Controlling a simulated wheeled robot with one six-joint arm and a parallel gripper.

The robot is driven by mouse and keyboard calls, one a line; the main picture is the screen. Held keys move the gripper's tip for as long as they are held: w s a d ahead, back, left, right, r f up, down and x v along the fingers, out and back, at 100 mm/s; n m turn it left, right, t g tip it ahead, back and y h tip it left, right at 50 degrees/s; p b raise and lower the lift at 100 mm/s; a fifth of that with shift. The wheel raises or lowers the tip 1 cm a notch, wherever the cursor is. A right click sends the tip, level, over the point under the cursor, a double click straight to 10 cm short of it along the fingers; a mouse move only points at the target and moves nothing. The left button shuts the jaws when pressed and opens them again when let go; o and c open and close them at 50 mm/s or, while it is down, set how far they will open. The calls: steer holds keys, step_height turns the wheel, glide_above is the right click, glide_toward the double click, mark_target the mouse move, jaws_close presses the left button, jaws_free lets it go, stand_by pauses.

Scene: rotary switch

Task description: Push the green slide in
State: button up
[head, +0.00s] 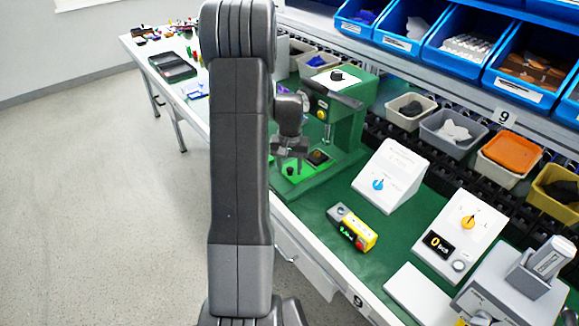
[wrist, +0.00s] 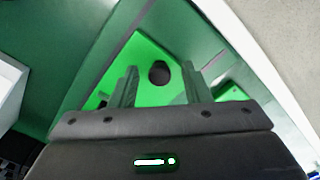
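The green slide (head: 293,172) is a bright green plate with a dark round knob, low at the front of a green press-like machine (head: 345,115). The wrist view shows the slide (wrist: 140,55) with its black knob (wrist: 159,73) seen between my fingers. My gripper (head: 291,155) hangs over the slide beside the machine. The wrist view shows my gripper (wrist: 160,82) open, with a finger on either side of the knob and a gap to each. Whether the fingertips are down at knob height is hard to tell.
To the right on the green bench stand a white box with a blue dial (head: 378,184), a yellow device (head: 353,227) and a white box with an orange dial (head: 468,222). Bins (head: 448,128) line the back. Floor (head: 120,220) at the left is clear.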

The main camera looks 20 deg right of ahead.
step_height(320, 180, up, 8)
steer(key=shift+f, duration=0.25)
steer(key=shift+a, duration=0.1)
stand_by(0.4)
